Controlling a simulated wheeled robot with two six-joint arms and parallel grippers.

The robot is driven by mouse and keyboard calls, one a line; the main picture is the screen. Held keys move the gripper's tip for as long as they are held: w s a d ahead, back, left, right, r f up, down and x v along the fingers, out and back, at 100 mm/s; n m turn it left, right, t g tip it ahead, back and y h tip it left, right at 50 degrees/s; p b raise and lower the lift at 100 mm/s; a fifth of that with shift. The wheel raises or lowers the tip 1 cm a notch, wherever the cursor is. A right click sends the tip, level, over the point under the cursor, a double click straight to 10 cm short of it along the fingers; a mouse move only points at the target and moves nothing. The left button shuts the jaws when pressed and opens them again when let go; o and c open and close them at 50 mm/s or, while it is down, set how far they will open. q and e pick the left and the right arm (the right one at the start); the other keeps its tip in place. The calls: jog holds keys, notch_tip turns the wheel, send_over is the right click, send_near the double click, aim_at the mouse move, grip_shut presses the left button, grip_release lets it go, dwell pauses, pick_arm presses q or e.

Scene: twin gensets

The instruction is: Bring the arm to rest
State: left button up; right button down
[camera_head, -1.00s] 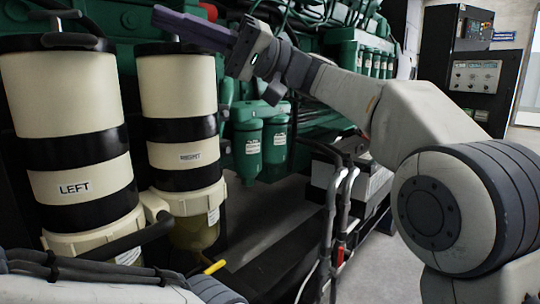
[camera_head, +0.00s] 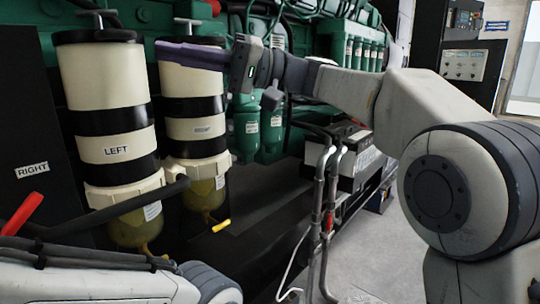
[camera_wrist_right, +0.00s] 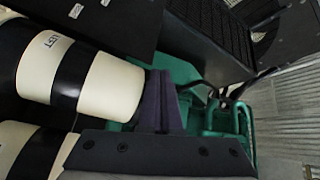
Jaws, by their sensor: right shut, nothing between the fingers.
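My right gripper (camera_head: 180,53) has its purple fingers shut together, with nothing between them. It points left in the head view and passes in front of the top of the second cream canister (camera_head: 195,95). I cannot tell whether it touches that canister. My right arm (camera_head: 425,110) reaches in from the right, bent at a large round joint. In the right wrist view the shut purple fingers (camera_wrist_right: 158,105) show beside the cream and black canisters. Part of my left arm (camera_head: 90,280) shows at the lower left; its gripper is out of view.
A cream canister labelled LEFT (camera_head: 115,148) stands at left. Behind is a green engine (camera_head: 160,15) with green filters (camera_head: 270,135). A red-ended lever (camera_head: 22,213) is at far left. Metal pipes (camera_head: 325,190) rise in the middle. A black control cabinet (camera_head: 462,65) stands back right.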

jog(key=w+d+f+m+t+h, duration=0.2)
jog(key=d+f+m+t+h, duration=0.1)
jog(key=f, duration=0.6)
jog(key=w+d+f+m+t+h, duration=0.2)
jog(key=f+m+h, duration=0.1)
jog(key=f, duration=0.6)
jog(key=w+d+f+m+t+h, duration=0.2)
jog(key=w+d+f+m+t, duration=0.1)
jog(key=f, duration=0.6)
jog(key=s+d+f+n+h, duration=0.1)
jog(key=s+d+f+h, duration=0.55)
jog(key=d+f, duration=0.55)
jog(key=s+d+f+h, duration=0.5)
jog(key=s+d+f, duration=0.3)
jog(key=d+f, duration=0.45)
jog(key=s+a+r+n+g+y+p, duration=0.1)
jog(key=s+a+r+n+p, duration=0.1)
jog(key=s+a+r+n, duration=0.35)
jog(key=s+a+r+n+g+p, duration=0.1)
jog(key=s+a+r+n+g, duration=0.15)
jog(key=s+a, duration=0.55)
notch_tip(320, 180, up, 39)
jog(key=p, duration=3.8)
jog(key=shift+w+a+m+t, duration=0.2)
jog(key=shift+a+m+t, duration=0.1)
jog(key=shift+m+t, duration=0.1)
jog(key=shift+f, duration=0.1)
